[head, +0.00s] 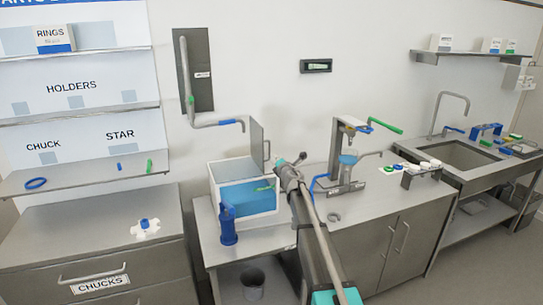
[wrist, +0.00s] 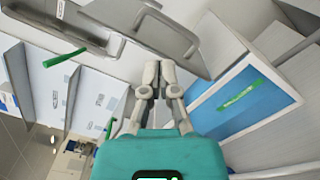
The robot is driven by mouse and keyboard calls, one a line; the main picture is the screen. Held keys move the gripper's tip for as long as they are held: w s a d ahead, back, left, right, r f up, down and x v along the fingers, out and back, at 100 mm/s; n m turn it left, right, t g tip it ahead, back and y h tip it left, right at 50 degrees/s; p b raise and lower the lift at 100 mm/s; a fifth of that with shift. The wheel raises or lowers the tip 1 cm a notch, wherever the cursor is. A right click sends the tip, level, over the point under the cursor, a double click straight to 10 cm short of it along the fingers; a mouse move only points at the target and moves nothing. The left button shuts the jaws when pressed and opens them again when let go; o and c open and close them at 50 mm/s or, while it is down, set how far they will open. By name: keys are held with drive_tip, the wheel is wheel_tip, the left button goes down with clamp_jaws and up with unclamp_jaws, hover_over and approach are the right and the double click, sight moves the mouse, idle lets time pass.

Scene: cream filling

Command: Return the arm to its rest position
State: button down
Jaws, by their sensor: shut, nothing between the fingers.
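My gripper (wrist: 158,68) shows in the wrist view with its two fingers together and nothing between them. In the head view my arm reaches up from the bottom centre, and its end is in front of the right side of a white box with a blue front (head: 245,197). The fingertips are too small to make out clearly there. In the wrist view the box's blue face (wrist: 215,110) is to the right of the fingers, apart from them. A green handle (wrist: 240,95) shows on that face.
A grey panel (head: 258,143) with a handle stands up at the box. A blue bottle (head: 228,228) stands before the box. A dispenser stand (head: 340,150) is to the right of my arm. Shelves (head: 80,115) and a drawer cabinet (head: 90,225) are at left, a sink (head: 470,155) at right.

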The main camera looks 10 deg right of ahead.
drive_tip(key=s+d+f+m+g+h, duration=0.2)
drive_tip(key=s+d+f+m+h, duration=0.1)
drive_tip(key=s+m, duration=0.35)
drive_tip(key=s+d+f+m+g+h, duration=0.3)
drive_tip(key=s+m, duration=0.3)
drive_tip(key=s, duration=0.1)
drive_tip(key=s+d+f+m+g+h, duration=0.2)
drive_tip(key=s+d+f+m+h, duration=0.15)
drive_tip(key=s+m, duration=0.3)
drive_tip(key=s+a+f+m+g+y, duration=0.2)
drive_tip(key=s+a+f+g, duration=0.1)
drive_tip(key=s, duration=0.7)
drive_tip(key=s+a+f+m+g+y, duration=0.2)
drive_tip(key=s+f+m+g, duration=0.1)
drive_tip(key=s, duration=0.7)
drive_tip(key=s+a+f+m+g+y, duration=0.2)
drive_tip(key=s+g, duration=0.3)
drive_tip(key=s, duration=0.5)
drive_tip(key=shift+s+a+f+m, duration=0.4)
drive_tip(key=shift+a+f, duration=0.4)
drive_tip(key=shift+f, duration=0.05)
drive_tip(key=shift+d, duration=0.15)
